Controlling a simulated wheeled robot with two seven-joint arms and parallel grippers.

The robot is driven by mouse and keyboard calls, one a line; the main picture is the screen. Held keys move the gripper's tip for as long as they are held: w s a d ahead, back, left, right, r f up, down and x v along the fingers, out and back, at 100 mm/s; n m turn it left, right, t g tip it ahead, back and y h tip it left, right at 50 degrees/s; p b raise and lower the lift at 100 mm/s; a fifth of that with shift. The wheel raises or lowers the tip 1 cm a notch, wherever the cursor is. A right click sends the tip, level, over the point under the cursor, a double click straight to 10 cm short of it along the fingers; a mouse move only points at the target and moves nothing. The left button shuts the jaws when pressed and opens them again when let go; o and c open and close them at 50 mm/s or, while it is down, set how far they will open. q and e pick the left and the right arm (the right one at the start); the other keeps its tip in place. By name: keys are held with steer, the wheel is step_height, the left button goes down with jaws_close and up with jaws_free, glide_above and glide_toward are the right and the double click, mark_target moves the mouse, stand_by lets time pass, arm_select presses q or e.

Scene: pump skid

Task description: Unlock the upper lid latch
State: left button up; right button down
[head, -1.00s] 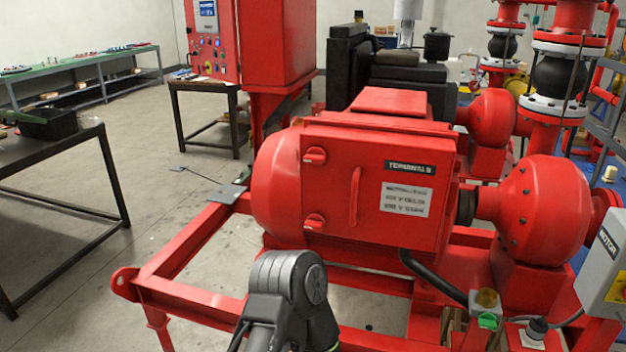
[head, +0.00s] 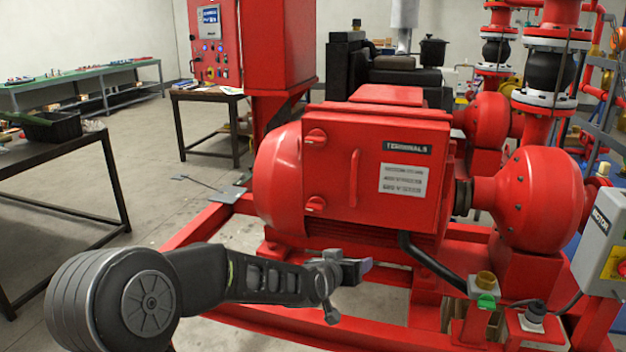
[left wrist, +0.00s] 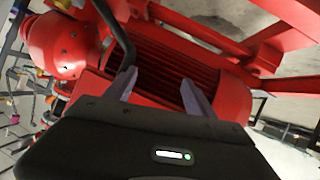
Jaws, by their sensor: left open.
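The red terminal box lid (head: 375,170) is on the side of the red motor, labelled TERMINALS, and looks closed. The upper lid latch (head: 316,137) is a red knob at the lid's upper left. A matching lower latch (head: 315,204) sits below it, and a vertical red handle (head: 354,178) is to their right. My left gripper (head: 362,268) is in front of and below the lid, apart from it. In the left wrist view its two fingers (left wrist: 160,94) are spread and empty before the ribbed motor body (left wrist: 172,68). My right gripper is not in view.
The red skid frame (head: 200,223) surrounds the motor. A black cable (head: 425,262) runs below the lid, and a grey motor switch box (head: 598,240) stands at right. A dark table (head: 60,152) is at left. The floor between is mostly clear.

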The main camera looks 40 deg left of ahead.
arm_select(q)
steer(key=a+r+t+y, duration=0.2)
steer(key=a+r, duration=0.3)
steer(key=r, duration=0.5)
steer(key=t+y+b, duration=0.1)
steer(key=t+y, duration=0.1)
glide_toward(314, 141)
steer(key=w, duration=0.1)
steer(key=shift+w+a+m, duration=0.2)
steer(key=shift+a+m, duration=0.1)
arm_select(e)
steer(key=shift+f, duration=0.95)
arm_select(q)
steer(key=p+x, duration=0.1)
steer(key=x, duration=0.7)
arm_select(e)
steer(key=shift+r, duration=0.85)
arm_select(q)
steer(key=shift+c, duration=0.4)
steer(key=c, duration=1.3)
